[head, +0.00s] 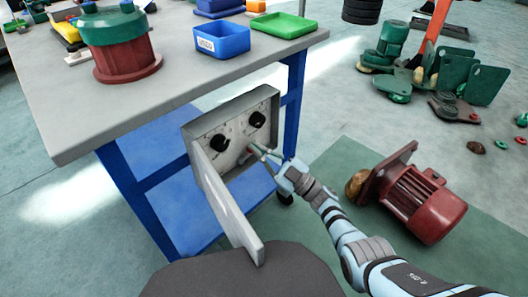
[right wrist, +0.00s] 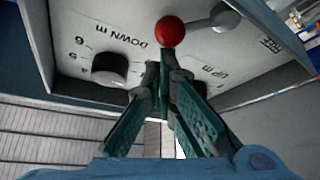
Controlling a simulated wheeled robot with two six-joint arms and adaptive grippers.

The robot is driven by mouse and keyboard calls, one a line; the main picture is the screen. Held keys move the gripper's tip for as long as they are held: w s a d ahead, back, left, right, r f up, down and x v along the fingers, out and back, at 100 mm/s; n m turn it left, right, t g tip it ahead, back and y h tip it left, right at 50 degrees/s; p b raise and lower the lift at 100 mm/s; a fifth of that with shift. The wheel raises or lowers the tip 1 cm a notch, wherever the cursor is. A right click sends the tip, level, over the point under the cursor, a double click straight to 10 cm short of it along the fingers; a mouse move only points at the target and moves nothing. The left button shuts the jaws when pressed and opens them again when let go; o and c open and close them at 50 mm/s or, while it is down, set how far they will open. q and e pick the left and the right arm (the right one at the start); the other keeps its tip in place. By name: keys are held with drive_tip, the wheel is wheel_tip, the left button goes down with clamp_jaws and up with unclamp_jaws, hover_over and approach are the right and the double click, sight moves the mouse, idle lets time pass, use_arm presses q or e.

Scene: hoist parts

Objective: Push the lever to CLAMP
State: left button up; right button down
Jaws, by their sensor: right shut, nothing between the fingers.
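The lever is a grey rod with a red ball knob (right wrist: 170,31) on the panel of a grey control box (head: 236,108). In the right wrist view the rod runs right from the ball to a rounded pivot (right wrist: 226,17), near a partly readable label ending in "FREE" (right wrist: 269,45). My right gripper (head: 257,150) is at the open front of the box, shut and empty. In the right wrist view its fingertips (right wrist: 160,68) are close below the red ball; I cannot tell whether they touch. The word CLAMP is not readable. My left gripper is out of view.
Black dials (head: 219,143) sit on the panel, and the box's door (head: 226,192) hangs open toward me. A red motor (head: 425,203) lies on the floor mat right of my arm.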

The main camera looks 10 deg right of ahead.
drive_tip(key=shift+m, duration=0.5)
drive_tip(key=shift+d+f, duration=0.1)
drive_tip(key=shift+d, duration=0.05)
